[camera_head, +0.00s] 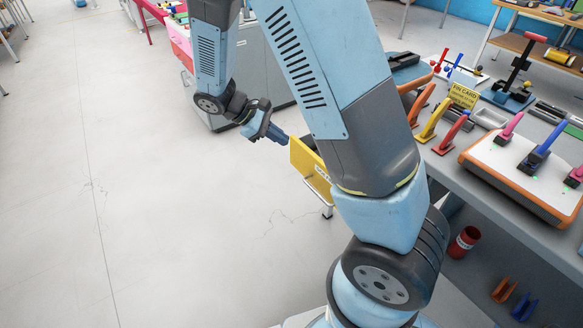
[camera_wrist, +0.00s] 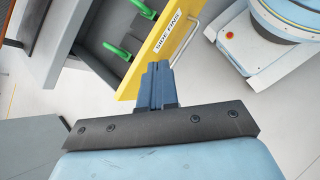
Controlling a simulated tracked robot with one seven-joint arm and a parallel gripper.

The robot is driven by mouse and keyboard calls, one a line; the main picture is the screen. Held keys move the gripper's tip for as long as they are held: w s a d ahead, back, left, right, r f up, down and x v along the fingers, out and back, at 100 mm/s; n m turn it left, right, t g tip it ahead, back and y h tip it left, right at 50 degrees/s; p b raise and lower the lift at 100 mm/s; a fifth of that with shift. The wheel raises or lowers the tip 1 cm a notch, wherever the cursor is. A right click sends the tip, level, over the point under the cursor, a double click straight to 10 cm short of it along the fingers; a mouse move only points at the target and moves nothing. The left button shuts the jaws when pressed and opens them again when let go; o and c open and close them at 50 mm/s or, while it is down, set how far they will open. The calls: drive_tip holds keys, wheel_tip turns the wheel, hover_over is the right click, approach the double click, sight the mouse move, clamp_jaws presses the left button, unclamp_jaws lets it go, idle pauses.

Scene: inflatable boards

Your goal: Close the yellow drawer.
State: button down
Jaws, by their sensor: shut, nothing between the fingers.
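The yellow drawer (camera_head: 311,170) stands open, sticking out from the workbench behind my arm; part of it is hidden by the arm. In the wrist view its yellow front (camera_wrist: 158,54) bears a white label and a metal handle (camera_wrist: 186,40). Green items (camera_wrist: 117,51) lie in the grey space behind that front. My gripper (camera_head: 285,139) is shut and empty, with its fingertips close to the upper edge of the drawer front. In the wrist view the fingertips (camera_wrist: 158,70) overlap the near end of the front; I cannot tell whether they touch it.
The grey workbench (camera_head: 478,200) at the right holds several coloured clamps, a yellow card (camera_head: 464,95) and a white board with an orange edge (camera_head: 520,170). A red cup (camera_head: 464,241) stands on the shelf below. The pale floor (camera_head: 150,200) at the left is clear.

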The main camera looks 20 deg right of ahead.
drive_tip(key=w+a+f+n+t+h, duration=0.1)
drive_tip(key=a+f+n+t+h, duration=0.15)
drive_tip(key=f, duration=0.35)
drive_tip(key=w+a+f+n+t+h, duration=0.1)
drive_tip(key=a+f+n+t+h, duration=0.2)
drive_tip(key=f, duration=0.4)
drive_tip(key=w+a+f+n+t+h, duration=0.1)
drive_tip(key=f+n+t+h, duration=0.15)
drive_tip(key=f+n, duration=0.3)
approach(302, 163)
drive_tip(key=x, duration=0.6)
drive_tip(key=shift+w+d, duration=0.2)
drive_tip(key=shift+d, duration=0.15)
